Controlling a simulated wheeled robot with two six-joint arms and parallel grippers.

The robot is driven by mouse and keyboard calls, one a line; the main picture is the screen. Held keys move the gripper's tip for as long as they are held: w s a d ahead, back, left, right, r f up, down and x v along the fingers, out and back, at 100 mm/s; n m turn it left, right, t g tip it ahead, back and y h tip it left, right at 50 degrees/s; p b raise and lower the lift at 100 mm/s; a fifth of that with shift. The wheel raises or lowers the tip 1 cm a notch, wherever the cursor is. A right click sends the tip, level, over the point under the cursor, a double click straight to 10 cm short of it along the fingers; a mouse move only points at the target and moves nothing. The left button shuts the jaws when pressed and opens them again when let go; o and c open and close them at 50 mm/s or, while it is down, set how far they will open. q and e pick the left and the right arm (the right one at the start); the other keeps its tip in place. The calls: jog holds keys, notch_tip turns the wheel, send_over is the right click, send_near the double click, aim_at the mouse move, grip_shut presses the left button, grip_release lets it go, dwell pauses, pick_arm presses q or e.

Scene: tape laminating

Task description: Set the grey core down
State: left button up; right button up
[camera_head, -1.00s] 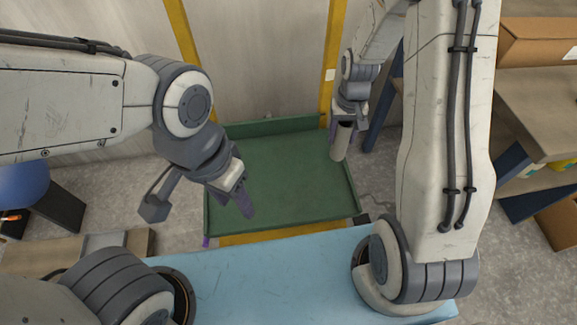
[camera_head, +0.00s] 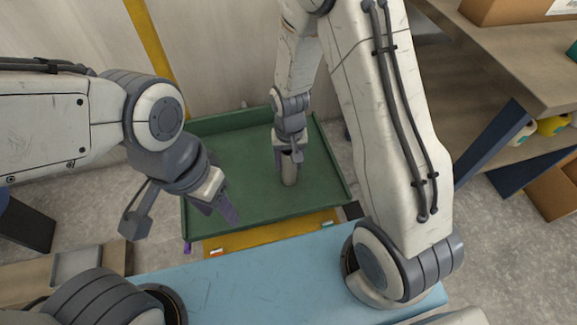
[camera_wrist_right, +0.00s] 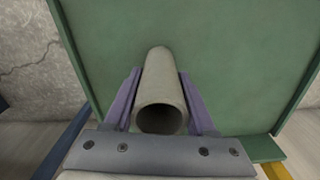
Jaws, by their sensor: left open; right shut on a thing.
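The grey core (camera_head: 289,174) is a hollow tube, held by my right gripper (camera_head: 288,157) over the green tray (camera_head: 232,160). In the right wrist view the core (camera_wrist_right: 161,92) sits between the two purple fingers of my right gripper (camera_wrist_right: 162,100), its open end facing the camera. Its far end is over the green tray floor (camera_wrist_right: 225,40); I cannot tell whether it touches. The core looks close to upright in the head view. My left gripper (camera_head: 226,205) is open and empty, above the tray's front left part.
A blue surface (camera_head: 260,280) lies in front of the tray. The tray has low raised edges, and its floor is clear apart from the core. A wooden shelf (camera_head: 500,60) with boxes stands at the right.

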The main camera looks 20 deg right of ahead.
pick_arm(q)
jog(key=shift+f, duration=0.2)
pick_arm(e)
jog(key=shift+f, duration=0.25)
jog(key=shift+f, duration=0.1)
jog(key=shift+f, duration=0.15)
jog(key=o, duration=1.4)
jog(key=shift+c, duration=0.2)
jog(key=shift+r, duration=0.2)
